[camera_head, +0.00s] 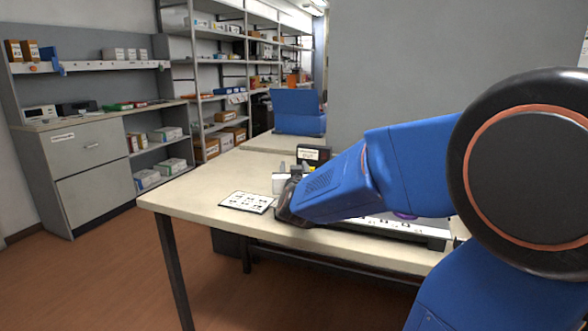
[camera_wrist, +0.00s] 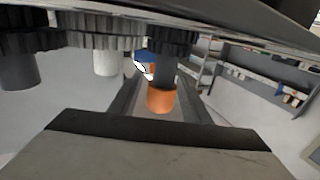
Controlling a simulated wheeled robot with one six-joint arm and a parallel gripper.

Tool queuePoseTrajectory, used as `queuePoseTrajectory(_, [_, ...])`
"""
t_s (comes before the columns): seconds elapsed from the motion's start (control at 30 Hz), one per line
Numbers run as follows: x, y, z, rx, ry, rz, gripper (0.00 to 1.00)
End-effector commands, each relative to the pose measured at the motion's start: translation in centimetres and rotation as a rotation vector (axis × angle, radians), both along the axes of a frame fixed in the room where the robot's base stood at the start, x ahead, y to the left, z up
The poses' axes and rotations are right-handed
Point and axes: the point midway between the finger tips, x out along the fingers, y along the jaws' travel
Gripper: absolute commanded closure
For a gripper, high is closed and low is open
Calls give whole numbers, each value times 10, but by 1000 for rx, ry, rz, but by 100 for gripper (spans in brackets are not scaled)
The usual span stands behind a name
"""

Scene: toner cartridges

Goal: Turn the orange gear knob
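The orange gear knob (camera_wrist: 160,99) shows in the wrist view as a short orange cylinder on a dark stem. It hangs below a row of dark toothed gears (camera_wrist: 105,40). My gripper (camera_wrist: 160,100) has its two dark fingers on either side of the knob, with gaps seeming to remain between them and it. It looks open around the knob, and no contact is clear. In the head view the dark end of my gripper (camera_head: 287,206) is over the table (camera_head: 195,203). My blue arm covers much of the work area there, and the knob is not visible.
A white card with dark marks (camera_head: 247,202) lies left of my gripper. A black labelled box (camera_head: 313,155) stands behind it. A long device with a white printed front (camera_head: 422,229) is partly hidden by my arm. Shelves (camera_head: 220,80) and a cabinet stand at the back left.

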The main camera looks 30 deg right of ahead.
Motion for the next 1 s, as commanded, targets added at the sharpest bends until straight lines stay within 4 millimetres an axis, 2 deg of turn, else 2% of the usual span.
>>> queuePoseTrajectory(0.27, [-7, 4, 0, -1, 0, 1, 57])
queuePoseTrajectory(0.8, [-78, 43, 0, 1, -2, 3, 57])
queuePoseTrajectory(1.0, [-97, 53, 0, 0, -1, 1, 57])
